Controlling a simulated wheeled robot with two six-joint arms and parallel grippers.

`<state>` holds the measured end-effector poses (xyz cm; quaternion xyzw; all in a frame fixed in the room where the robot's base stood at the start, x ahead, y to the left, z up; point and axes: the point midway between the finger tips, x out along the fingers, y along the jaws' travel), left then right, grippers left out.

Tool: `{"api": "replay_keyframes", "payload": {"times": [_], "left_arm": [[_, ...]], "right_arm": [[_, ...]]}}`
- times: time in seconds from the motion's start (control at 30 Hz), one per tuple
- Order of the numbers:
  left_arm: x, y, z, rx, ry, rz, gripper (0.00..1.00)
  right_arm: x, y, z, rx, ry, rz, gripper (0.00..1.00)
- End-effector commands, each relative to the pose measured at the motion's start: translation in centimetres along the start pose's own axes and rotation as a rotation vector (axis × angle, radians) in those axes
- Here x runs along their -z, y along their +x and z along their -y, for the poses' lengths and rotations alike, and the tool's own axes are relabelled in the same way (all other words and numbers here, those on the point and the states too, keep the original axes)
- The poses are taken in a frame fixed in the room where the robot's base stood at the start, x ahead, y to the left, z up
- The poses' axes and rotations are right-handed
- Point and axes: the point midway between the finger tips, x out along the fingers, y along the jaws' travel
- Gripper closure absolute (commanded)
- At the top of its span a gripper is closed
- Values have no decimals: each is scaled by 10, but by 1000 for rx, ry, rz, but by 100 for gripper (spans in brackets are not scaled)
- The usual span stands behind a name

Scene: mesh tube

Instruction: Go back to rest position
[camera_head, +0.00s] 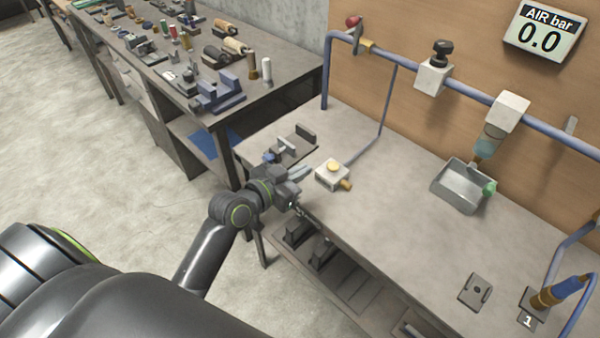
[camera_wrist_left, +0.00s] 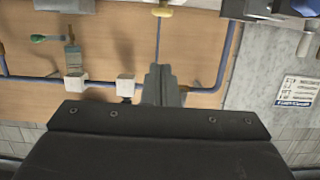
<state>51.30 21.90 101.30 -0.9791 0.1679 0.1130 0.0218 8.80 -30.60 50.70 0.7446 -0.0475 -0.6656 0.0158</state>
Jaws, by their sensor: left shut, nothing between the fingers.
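My left gripper (camera_head: 299,173) is at the left front edge of the grey worktable (camera_head: 385,215), beside a small white valve block with a yellow button (camera_head: 333,174). Its fingers are together with nothing between them. In the left wrist view the shut fingers of my left gripper (camera_wrist_left: 161,84) point at the wooden back panel (camera_wrist_left: 110,50) and the blue pipe (camera_wrist_left: 205,88). My right gripper is not in view.
A metal tray (camera_head: 460,188) stands under a hanging filter unit (camera_head: 490,143). A grey bracket (camera_head: 292,143) lies behind my gripper. A display (camera_head: 543,33) reads 0.0. A cluttered bench (camera_head: 270,85) stands at the back left. The worktable's middle is clear.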

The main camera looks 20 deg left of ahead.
Motion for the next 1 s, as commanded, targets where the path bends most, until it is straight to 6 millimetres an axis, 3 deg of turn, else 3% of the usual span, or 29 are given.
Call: {"api": "replay_keyframes", "payload": {"times": [0.53,0.67,0.77,0.9,1.0], "left_arm": [[0,-1,0,0,0,0,100],[-14,-11,-3,2,0,60,100],[-44,-36,-9,16,-8,194,100],[-96,-94,-13,85,-39,463,100],[-122,-134,-13,152,-70,623,100]], "right_arm": [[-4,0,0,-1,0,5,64],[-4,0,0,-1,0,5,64],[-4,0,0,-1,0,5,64],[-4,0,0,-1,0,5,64],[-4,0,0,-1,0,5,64]]}}
